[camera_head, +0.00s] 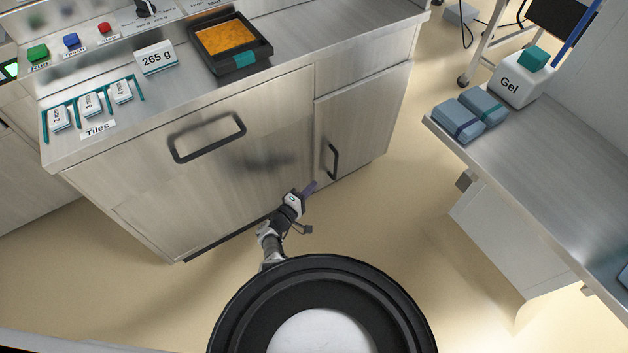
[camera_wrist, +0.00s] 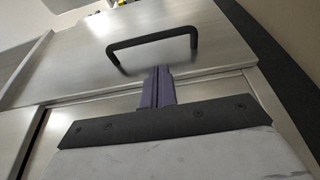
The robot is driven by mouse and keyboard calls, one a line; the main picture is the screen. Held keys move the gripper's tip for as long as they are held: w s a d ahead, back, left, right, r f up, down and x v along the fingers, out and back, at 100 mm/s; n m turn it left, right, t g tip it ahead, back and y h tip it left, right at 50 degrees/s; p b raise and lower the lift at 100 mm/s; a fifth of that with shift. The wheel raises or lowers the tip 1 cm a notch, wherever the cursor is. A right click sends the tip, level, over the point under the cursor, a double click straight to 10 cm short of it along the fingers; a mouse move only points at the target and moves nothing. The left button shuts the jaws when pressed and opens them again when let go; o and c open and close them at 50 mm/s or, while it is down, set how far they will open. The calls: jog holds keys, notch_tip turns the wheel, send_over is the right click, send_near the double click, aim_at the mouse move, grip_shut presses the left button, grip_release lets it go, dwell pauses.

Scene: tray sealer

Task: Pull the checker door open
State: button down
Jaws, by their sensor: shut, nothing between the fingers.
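The counter front has a narrow steel door (camera_head: 352,125) at right with a black upright bar handle (camera_head: 333,160). To its left is a wide panel (camera_head: 230,170) with a larger black handle (camera_head: 207,138). Neither front carries a readable name; both look closed. My gripper (camera_head: 311,187) is shut and empty, low in front of the seam between them, below and left of the narrow door's handle. In the wrist view, the purple fingers (camera_wrist: 159,75) point toward a black bar handle (camera_wrist: 152,45) that looks like the narrow door's. They look apart from it.
On the counter are a black tray (camera_head: 262,62) with orange food, a 265 g sign (camera_head: 157,57), several buttons and a tile rack (camera_head: 92,103). A side bench (camera_head: 555,170) at right holds blue packs and a Gel container (camera_head: 515,85). Floor between is clear.

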jog(key=b+x, duration=0.3)
jog(key=x, duration=0.5)
jog(key=shift+d, duration=0.1)
jog(key=shift+d, duration=0.15)
